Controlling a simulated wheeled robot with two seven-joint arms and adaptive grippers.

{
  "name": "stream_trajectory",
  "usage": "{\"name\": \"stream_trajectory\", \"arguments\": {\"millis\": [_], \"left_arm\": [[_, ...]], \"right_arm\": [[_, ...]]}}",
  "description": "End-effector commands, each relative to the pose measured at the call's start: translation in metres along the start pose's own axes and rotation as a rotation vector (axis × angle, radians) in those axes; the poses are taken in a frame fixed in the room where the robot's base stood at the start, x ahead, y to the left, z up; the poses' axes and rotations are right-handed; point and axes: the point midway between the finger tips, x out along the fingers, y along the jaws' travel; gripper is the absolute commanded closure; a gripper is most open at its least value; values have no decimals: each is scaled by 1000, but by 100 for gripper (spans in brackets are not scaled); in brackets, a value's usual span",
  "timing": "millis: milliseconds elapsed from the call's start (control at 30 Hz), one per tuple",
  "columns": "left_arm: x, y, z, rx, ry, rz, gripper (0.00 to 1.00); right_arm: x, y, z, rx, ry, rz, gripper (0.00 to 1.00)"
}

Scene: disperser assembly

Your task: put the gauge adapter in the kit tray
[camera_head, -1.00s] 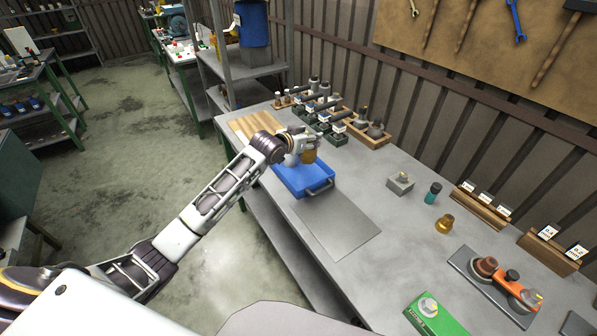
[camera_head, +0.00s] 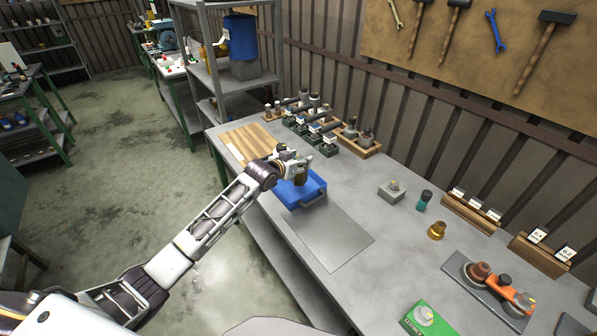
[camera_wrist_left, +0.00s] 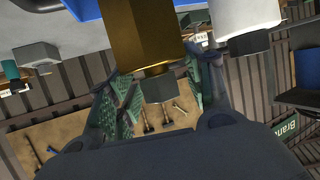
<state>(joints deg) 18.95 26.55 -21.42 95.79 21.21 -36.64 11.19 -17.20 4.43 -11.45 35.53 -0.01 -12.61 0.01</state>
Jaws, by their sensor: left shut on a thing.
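My left gripper (camera_head: 296,168) is shut on a brass-coloured cylindrical part, probably the gauge adapter (camera_head: 300,178), over the blue kit tray (camera_head: 314,190). In the left wrist view the held part (camera_wrist_left: 145,35) is a brass body with a dark grey end (camera_wrist_left: 158,86) between the fingers. The blue tray (camera_wrist_left: 82,9) shows at the top edge there. I cannot tell whether the part touches the tray floor. My right gripper is not in view.
A grey mat (camera_head: 335,236) lies right in front of the tray. A wooden board (camera_head: 245,143) is behind it on the left. Racks of fittings (camera_head: 312,125) stand at the back. A brass fitting (camera_head: 437,231), teal bottle (camera_head: 424,200) and grey block (camera_head: 391,190) stand to the right.

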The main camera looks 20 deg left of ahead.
Motion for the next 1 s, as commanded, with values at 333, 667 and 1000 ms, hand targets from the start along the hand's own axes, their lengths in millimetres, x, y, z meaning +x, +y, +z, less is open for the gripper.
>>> {"name": "stream_trajectory", "arguments": {"millis": [333,667,1000], "left_arm": [[4,0,5,1,10,0,100],[6,0,12,1,7,0,100],[17,0,38,2,7,0,100]], "right_arm": [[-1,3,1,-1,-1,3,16],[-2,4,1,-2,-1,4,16],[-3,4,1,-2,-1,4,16]]}}
